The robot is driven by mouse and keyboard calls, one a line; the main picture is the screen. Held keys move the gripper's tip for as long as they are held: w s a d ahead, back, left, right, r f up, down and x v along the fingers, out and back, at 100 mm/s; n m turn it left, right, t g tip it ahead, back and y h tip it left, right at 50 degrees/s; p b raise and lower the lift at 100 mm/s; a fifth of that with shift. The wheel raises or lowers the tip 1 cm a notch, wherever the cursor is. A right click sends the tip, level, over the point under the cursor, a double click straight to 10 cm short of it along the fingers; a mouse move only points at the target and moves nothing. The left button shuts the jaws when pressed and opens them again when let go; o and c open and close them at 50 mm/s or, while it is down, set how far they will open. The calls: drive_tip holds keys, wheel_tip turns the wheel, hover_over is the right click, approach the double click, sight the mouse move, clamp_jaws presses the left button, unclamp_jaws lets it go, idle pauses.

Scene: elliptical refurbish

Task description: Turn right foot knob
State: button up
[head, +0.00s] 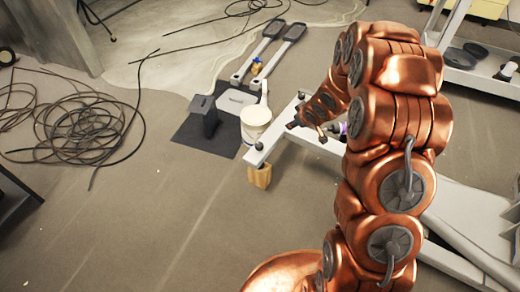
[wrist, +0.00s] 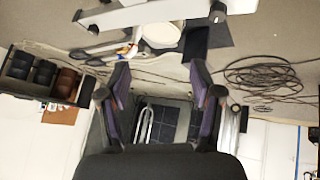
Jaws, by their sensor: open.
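The elliptical's white foot bar (head: 280,128) lies low over the floor, with a dark knob (head: 259,147) at its near left end and another dark knob (head: 301,95) at its far right end. Which one is the right foot knob I cannot tell. In the wrist view, which looks upside down, the bar (wrist: 150,13) crosses the top, with a knob (wrist: 217,12) at its right and a knob (wrist: 92,28) at its left. My gripper (wrist: 160,70) is open and empty, its fingers apart from both knobs. In the head view my gripper (head: 298,122) appears over the bar, between the knobs.
A wooden block (head: 260,177) sits under the bar's near end. Foot pedals (head: 290,38) and coiled cables (head: 85,128) lie on the floor. The floor at front left is clear.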

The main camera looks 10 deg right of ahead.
drive_tip(key=w+a+f+n+t+y+b, duration=0.1)
drive_tip(key=w+a+f+y+b, duration=0.1)
drive_tip(key=f, duration=0.3)
drive_tip(key=w+a+f+n+t+y+b, duration=0.1)
drive_tip(key=w+f+y, duration=0.1)
drive_tip(key=f, duration=0.3)
drive_tip(key=t+y+b, duration=0.1)
drive_tip(key=y+b, duration=0.2)
drive_tip(key=y, duration=0.1)
approach(260, 145)
drive_tip(key=x, duration=0.3)
drive_tip(key=shift+b+x, duration=1.3)
drive_tip(key=shift+x, duration=2.35)
drive_tip(key=shift+c, duration=0.2)
drive_tip(key=shift+n, duration=0.3)
drive_tip(key=c, duration=1.1)
drive_tip(key=shift+t+h, duration=0.3)
